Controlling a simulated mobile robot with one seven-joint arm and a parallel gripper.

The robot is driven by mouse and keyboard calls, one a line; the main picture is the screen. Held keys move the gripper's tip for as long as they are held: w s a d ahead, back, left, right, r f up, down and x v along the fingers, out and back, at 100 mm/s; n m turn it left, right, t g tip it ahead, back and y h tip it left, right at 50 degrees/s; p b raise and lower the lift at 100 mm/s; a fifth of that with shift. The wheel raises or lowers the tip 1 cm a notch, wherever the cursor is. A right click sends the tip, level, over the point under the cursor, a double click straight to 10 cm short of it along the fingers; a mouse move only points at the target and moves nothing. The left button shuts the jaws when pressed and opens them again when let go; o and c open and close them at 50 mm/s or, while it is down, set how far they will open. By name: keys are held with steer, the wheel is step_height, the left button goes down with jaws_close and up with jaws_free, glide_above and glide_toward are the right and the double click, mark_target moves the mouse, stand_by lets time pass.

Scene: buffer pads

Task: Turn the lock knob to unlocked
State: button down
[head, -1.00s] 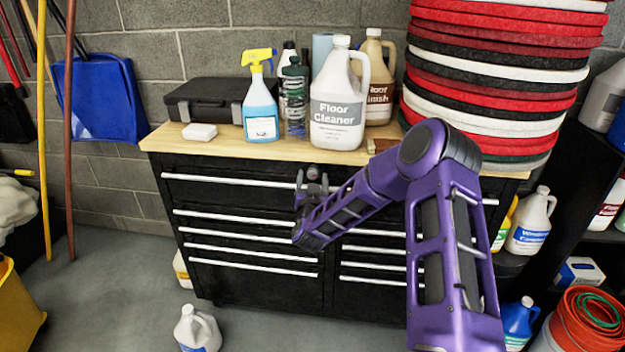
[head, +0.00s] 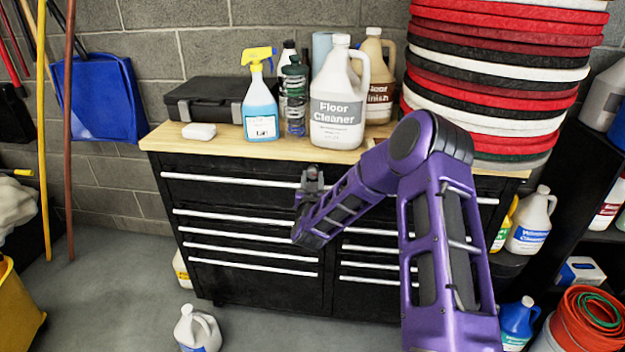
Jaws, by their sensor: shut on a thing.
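The black tool chest (head: 240,172) has a wooden top and silver drawer handles. My gripper (head: 312,174) is at the upper middle of its front, near the top edge of the top drawer, with its fingertips toward the chest. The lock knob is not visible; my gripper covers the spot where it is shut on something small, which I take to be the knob. Whether the knob stands at locked or unlocked cannot be seen.
On the top stand a floor cleaner jug (head: 338,105), a blue spray bottle (head: 261,112), a black case (head: 200,98) and a white block (head: 198,131). A tall stack of pads (head: 490,75) rises at the right, close to my arm. A white jug (head: 197,330) is on the floor.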

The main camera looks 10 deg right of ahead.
steer(key=n+b, duration=0.1)
steer(key=n, duration=0.3)
steer(key=shift+a, duration=0.2)
steer(key=n+g+b, duration=0.1)
steer(key=n, duration=0.3)
steer(key=shift+r, duration=0.15)
steer(key=n, duration=0.4)
steer(key=shift+h, duration=0.4)
steer(key=shift+n+h+p, duration=0.3)
steer(key=shift+n+p, duration=0.3)
steer(key=shift+n, duration=1.1)
steer(key=shift+c, duration=2.3)
jaws_free()
steer(key=shift+g, duration=0.3)
